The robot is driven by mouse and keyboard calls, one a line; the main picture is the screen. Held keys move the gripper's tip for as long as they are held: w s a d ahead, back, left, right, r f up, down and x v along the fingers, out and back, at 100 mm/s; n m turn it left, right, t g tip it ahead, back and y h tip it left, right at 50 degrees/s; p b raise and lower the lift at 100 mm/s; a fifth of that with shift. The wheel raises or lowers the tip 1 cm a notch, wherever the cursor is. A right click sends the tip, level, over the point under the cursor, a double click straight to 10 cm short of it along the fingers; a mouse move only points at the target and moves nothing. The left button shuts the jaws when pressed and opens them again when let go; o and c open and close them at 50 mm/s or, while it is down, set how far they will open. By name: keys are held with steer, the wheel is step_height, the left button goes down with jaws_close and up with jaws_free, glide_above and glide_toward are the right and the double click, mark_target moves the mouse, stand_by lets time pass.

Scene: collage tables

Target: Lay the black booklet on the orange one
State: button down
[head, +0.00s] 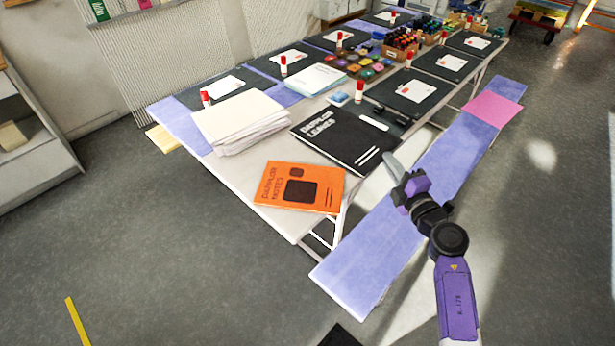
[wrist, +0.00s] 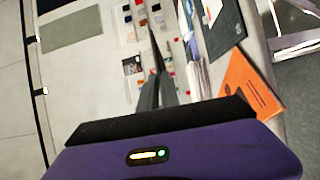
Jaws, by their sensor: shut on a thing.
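The black booklet (head: 345,138), with white lettering, is face up near the table's right edge in the head view. My gripper (head: 391,162) is shut on its near right edge. In the wrist view my gripper's fingers (wrist: 157,85) are close together, but the held part is hard to make out. I cannot tell whether the booklet is lifted clear of the table. The orange booklet (head: 322,176) lies flat at the near end of the table, in front of the black one and apart from it. It also shows in the wrist view (wrist: 250,85).
A thick white paper stack (head: 240,120) lies left of the booklets. Farther back are a light blue booklet (head: 308,78), dark mats with white cards, red-capped sticks and boxes of bottles. A purple bench (head: 365,245) runs along the table's right side.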

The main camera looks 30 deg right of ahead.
step_height(320, 180, down, 20)
steer(key=b, duration=1.1)
steer(key=shift+w, duration=0.15)
steer(key=shift+f+b, duration=0.15)
steer(key=shift+b, duration=0.25)
steer(key=c, duration=1.6)
jaws_free()
